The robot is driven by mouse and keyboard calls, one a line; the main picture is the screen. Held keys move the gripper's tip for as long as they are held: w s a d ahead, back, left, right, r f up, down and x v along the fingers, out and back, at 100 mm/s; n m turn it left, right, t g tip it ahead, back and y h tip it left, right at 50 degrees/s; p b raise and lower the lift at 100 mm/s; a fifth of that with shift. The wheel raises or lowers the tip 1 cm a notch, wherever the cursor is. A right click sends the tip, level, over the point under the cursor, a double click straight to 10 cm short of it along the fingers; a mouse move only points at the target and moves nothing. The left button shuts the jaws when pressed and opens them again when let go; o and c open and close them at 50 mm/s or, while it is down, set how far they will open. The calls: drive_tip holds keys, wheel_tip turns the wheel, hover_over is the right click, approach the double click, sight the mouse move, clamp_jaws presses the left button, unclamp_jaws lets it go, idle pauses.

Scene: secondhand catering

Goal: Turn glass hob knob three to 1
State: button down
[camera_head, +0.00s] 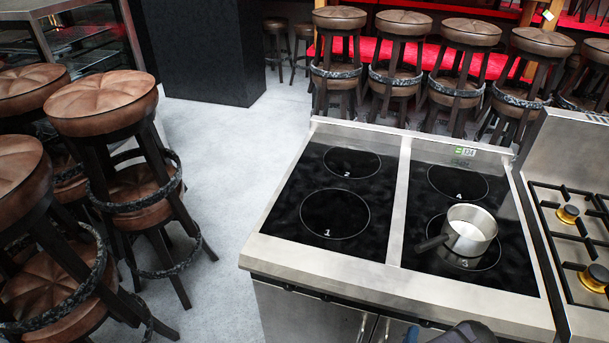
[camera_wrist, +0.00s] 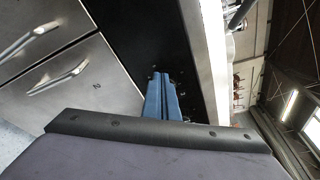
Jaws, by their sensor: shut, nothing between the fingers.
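The glass hob (camera_head: 340,165) has two black glass panels with zones marked 1 to 4. A steel saucepan (camera_head: 468,232) with a dark handle stands on zone 3, at the front right. The black control strip (camera_wrist: 130,25) runs under the hob's steel front edge. Small marks show on it around the fingers in the wrist view, but I cannot tell which is knob three or where it points. My gripper (camera_wrist: 160,82) has blue fingers, shut and empty, reaching towards this strip. I cannot tell if they touch a knob. In the head view, my arm shows at the bottom edge.
Steel cupboard doors with bar handles (camera_wrist: 60,78) lie below the strip. A gas hob (camera_head: 575,225) adjoins on the right. Brown stools (camera_head: 105,105) crowd the left, and more stand behind the hob. Grey floor (camera_head: 215,150) is clear between the left stools and the hob.

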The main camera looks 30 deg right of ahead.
drive_tip(key=x, duration=0.2)
drive_tip(key=shift+w+d+r, duration=0.1)
drive_tip(key=shift+w, duration=0.3)
drive_tip(key=shift+s+b, duration=0.1)
drive_tip(key=shift+b, duration=0.2)
drive_tip(key=shift+s+d+r+p, duration=0.1)
drive_tip(key=shift+d+r+p, duration=0.1)
drive_tip(key=shift+r+p, duration=0.15)
idle(0.7)
drive_tip(key=shift+s+d+r, duration=0.1)
drive_tip(key=shift+s+r, duration=0.05)
drive_tip(key=shift+r, duration=0.3)
drive_tip(key=shift+w+a+r+p, duration=0.15)
drive_tip(key=shift+w+a+p, duration=0.1)
drive_tip(key=shift+w+p, duration=0.1)
